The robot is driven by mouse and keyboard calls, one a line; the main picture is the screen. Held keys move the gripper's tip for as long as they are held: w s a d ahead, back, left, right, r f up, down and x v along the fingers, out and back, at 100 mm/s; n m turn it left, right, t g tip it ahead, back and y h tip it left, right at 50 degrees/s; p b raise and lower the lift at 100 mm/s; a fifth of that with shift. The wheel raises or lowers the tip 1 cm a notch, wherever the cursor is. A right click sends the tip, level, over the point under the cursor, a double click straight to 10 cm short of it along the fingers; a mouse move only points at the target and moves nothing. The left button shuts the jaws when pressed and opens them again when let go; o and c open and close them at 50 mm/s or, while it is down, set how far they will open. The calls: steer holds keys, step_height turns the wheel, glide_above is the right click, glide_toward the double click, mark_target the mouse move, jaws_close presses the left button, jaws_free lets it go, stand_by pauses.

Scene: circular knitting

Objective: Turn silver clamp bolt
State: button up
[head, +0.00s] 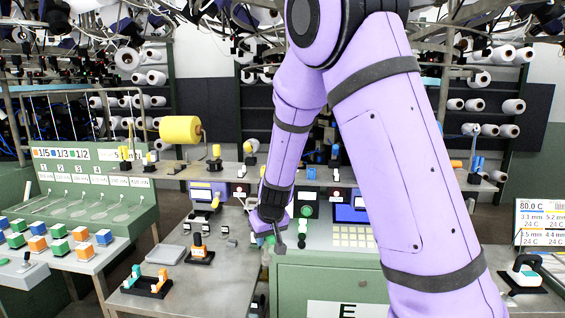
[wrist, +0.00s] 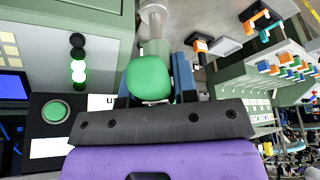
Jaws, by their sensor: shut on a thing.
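My gripper (head: 272,232) is low at the left front of the green machine cabinet. In the wrist view its blue-grey fingers (wrist: 154,72) close on either side of a green rounded handle (wrist: 149,79) and are shut on it. A pale silver cylinder with a wider end (wrist: 154,18) stands in line beyond the handle at the top of the wrist view. I cannot tell whether this is the clamp bolt or whether the handle touches it. In the head view my arm and gripper hide most of this spot.
A grey table (head: 190,290) at the left holds an orange-handled tool (head: 199,247) and a teal-and-orange holder (head: 147,282). A panel with a green button (head: 306,211) and a blue screen (head: 350,214) is close to the right.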

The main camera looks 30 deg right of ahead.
step_height(320, 180, up, 23)
steer(key=shift+r, duration=0.2)
stand_by(2.4)
steer(key=shift+n, duration=0.5)
steer(key=shift+w+d, duration=0.85)
steer(key=shift+w, duration=0.25)
steer(key=shift+w+d, duration=0.85)
steer(key=shift+w, duration=0.25)
steer(key=shift+w+d, duration=0.2)
steer(key=shift+w, duration=0.05)
steer(key=shift+w+d+n+y, duration=0.25)
steer(key=shift+w+d, duration=0.35)
steer(key=shift+w, duration=0.2)
steer(key=shift+w+d+n+y, duration=0.15)
steer(key=shift+w+d+n, duration=0.1)
steer(key=shift+w+d, duration=0.45)
